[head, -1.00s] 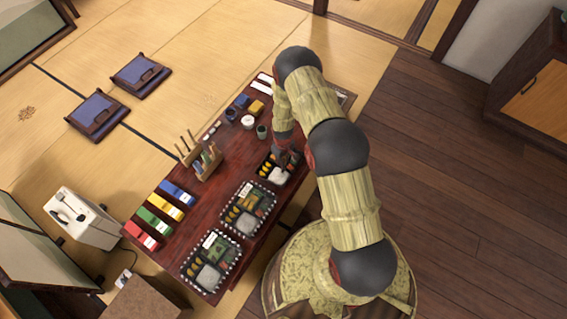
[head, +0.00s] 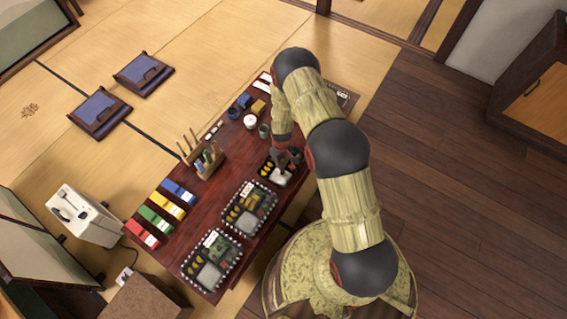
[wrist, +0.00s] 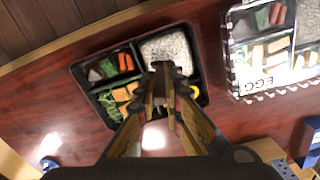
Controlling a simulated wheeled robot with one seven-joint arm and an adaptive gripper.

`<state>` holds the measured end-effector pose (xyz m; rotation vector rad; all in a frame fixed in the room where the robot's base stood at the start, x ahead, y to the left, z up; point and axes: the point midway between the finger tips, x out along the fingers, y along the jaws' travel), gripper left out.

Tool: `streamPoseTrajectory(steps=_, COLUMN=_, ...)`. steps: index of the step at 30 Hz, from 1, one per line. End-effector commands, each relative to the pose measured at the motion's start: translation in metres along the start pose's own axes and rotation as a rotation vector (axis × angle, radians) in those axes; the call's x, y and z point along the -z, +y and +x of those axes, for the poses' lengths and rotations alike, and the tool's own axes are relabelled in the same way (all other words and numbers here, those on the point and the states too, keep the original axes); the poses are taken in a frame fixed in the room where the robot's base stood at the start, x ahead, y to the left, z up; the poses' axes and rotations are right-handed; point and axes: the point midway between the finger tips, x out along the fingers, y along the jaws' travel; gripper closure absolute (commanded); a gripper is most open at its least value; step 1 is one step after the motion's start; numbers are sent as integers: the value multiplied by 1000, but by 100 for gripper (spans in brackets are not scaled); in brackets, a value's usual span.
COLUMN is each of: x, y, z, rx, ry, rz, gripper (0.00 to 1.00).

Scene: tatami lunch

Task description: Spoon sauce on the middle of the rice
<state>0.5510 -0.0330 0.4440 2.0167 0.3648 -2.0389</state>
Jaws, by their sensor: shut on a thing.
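An open black lunch box (head: 262,176) sits near the table's right edge; it also shows in the wrist view (wrist: 84,82). Its white rice (wrist: 178,45) fills one compartment, beside compartments of greens, carrot and yellow pieces. My gripper (wrist: 163,78) is shut, with its fingertips over the box at the rice's near edge; it also shows in the head view (head: 287,157). What it grips, likely the spoon, is mostly hidden by the fingers. I cannot tell whether it carries sauce. No sauce shows clearly on the visible rice.
Two clear-lidded lunch boxes (head: 249,207) (head: 212,260) stand nearer. A green cup (head: 264,131) and a white bowl (head: 250,121) stand beyond the open box. A wooden holder (head: 203,163) with upright sticks and several coloured packs (head: 160,216) lie left. Mid-table is partly free.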

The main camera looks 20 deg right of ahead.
Motion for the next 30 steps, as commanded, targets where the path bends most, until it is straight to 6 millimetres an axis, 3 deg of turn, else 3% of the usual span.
streamPoseTrajectory(steps=14, x=-2, y=-5, z=0, rx=0, ry=-1, rz=-1, gripper=100)
streamPoseTrajectory(steps=30, x=-9, y=-25, z=2, rx=1, ry=-3, rz=-1, gripper=100)
